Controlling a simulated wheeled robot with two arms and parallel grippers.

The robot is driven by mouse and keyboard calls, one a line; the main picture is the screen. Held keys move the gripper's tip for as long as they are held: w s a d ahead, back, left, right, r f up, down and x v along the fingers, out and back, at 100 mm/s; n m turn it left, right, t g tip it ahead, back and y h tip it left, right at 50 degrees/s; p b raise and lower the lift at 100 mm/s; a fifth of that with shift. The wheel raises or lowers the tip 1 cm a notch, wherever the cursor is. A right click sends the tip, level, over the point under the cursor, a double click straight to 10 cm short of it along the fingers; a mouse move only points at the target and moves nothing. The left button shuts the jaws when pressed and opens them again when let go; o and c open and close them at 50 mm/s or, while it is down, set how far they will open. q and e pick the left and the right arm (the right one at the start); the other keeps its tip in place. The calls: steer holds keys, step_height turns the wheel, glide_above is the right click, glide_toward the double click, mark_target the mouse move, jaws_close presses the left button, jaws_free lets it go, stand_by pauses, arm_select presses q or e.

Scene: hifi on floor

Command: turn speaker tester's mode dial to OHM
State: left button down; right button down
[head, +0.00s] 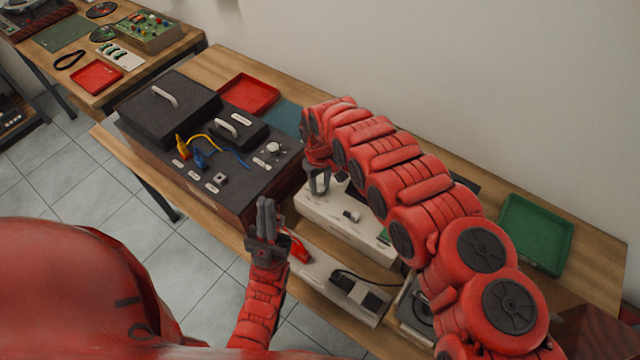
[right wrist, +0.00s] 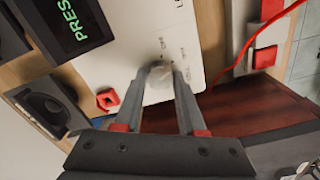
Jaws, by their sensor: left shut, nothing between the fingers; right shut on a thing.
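The speaker tester, a white box, (head: 340,212) stands on the bench in the middle of the head view. Its white panel (right wrist: 120,62) fills the upper middle of the right wrist view, with a dark screen (right wrist: 72,22) showing green letters. A pale round dial (right wrist: 159,84) sits between the fingers of my right gripper (right wrist: 162,82), which is shut on it. Small marks around the dial are too small to read. In the head view my right gripper (head: 318,184) is at the box's left end. My left gripper (head: 267,217) is shut and empty, fingers up, in front of the bench.
A dark console (head: 225,165) with cables stands left of the tester. A white unit (head: 335,285) with a black cable lies in front. A green tray (head: 535,232) is at the right, a red tray (head: 249,94) at the back. A red cable (right wrist: 266,42) runs near my right gripper.

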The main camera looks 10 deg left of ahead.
steer(key=shift+c, duration=2.4)
jaws_free()
step_height(320, 180, up, 9)
steer(key=shift+w+f+b, duration=0.1)
steer(key=shift+f+b, duration=0.1)
steer(key=shift+b, duration=1)
step_height(320, 180, up, 3)
steer(key=p, duration=0.2)
step_height(320, 180, up, 5)
glide_above(320, 187)
steer(key=shift+r+b, duration=0.4)
steer(key=shift+b, duration=0.05)
